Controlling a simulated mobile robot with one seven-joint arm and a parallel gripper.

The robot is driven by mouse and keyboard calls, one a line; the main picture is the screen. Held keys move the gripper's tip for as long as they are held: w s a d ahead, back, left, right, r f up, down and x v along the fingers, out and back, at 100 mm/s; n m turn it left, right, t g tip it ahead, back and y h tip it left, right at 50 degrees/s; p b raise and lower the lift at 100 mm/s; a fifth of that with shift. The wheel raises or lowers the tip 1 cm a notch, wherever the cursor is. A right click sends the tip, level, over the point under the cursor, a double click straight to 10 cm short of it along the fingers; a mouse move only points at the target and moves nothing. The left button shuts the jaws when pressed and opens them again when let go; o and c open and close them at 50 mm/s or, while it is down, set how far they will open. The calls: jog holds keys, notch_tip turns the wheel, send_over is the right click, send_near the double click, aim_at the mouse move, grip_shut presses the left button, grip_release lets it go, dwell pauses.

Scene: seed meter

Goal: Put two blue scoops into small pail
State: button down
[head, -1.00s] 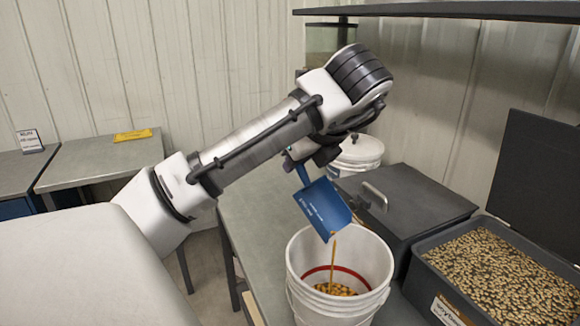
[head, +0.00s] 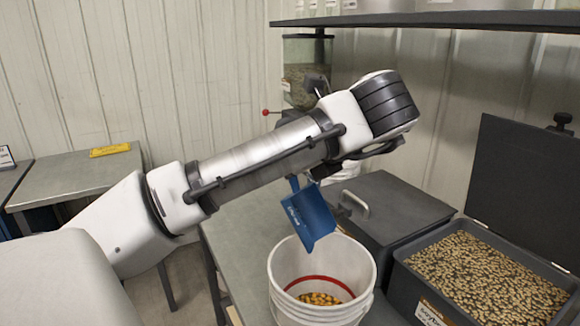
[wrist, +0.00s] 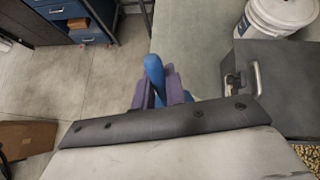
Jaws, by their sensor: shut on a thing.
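My gripper (wrist: 160,88) is shut on the blue handle of the scoop (wrist: 154,68); my forearm hides most of the grip in the head view. The blue scoop (head: 309,215) hangs tilted, mouth down, above the white pail (head: 283,283), apart from it. No seed stream shows from the scoop now. The pail stands on the bench and holds some orange-yellow seed (head: 320,298) at its bottom, below a red line on the inner wall. The inside of the scoop cannot be seen.
A closed dark bin (head: 395,205) with a metal handle stands behind the pail. An open dark bin (head: 393,280) of mottled seed, its lid raised, is at right. A shelf (head: 480,20) hangs above. A white lidded bucket shows in the wrist view (wrist: 285,12).

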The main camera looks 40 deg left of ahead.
jog(key=shift+a+b, duration=0.2)
jog(key=shift+b, duration=0.55)
jog(key=shift+a+h+p, duration=0.35)
jog(key=shift+a+h, duration=0.05)
jog(key=shift+h, duration=0.1)
jog(key=s+a+f+n+t+h+p, duration=0.1)
jog(key=a+f+h+p, duration=0.3)
jog(key=a+h+p, duration=0.4)
jog(key=shift+h+p, duration=0.7)
jog(key=shift+p, duration=0.7)
jog(key=shift+r, duration=0.1)
jog(key=c, duration=2)
grip_release()
grip_shut()
